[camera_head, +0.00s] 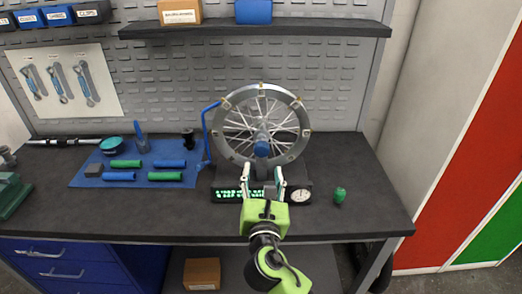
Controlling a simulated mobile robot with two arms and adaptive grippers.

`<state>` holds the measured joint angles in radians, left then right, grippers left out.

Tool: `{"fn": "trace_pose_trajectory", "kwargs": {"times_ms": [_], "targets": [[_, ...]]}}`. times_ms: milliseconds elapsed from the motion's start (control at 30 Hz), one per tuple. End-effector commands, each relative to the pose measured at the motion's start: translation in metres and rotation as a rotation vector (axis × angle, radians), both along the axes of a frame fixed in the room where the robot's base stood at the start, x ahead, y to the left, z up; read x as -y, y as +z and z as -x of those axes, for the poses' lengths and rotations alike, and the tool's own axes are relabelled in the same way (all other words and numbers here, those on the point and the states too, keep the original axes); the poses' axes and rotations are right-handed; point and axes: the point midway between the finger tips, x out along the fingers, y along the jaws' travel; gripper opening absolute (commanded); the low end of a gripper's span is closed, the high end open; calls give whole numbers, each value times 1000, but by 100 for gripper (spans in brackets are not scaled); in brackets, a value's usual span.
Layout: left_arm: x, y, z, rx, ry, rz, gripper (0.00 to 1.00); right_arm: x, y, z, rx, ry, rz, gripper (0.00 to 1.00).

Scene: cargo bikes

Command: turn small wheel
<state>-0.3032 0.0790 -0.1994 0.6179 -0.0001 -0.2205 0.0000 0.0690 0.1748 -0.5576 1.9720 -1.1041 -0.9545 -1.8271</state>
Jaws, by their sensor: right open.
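The small wheel (299,142) is a grey spoked wheel held upright in a dark stand on the workbench, with a blue hub cap (261,149) at its middle. A blue curved arm (206,125) stands at its left side. My right gripper (262,173) is in front of the stand, below the hub, with its two light fingers spread and nothing seen between them. Its green body hides part of the stand's front. I cannot tell whether the fingers touch the stand. My left gripper is not in view.
The stand's front carries a green lit display (230,196) and a round dial (299,196). A small green object (340,195) stands to the right. A blue mat (80,180) with green and blue grips lies left. A shelf (330,28) hangs above. The bench's right end is clear.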

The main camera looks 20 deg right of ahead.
Motion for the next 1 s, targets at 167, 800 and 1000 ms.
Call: {"fn": "trace_pose_trajectory", "kwargs": {"times_ms": [167,800,1000], "targets": [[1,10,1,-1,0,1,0,12,3,-39,0,-2,1,48],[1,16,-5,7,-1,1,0,24,0,-85,0,0,-3,48],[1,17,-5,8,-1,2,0,24,0,-84,-1,0,-3,14]]}}
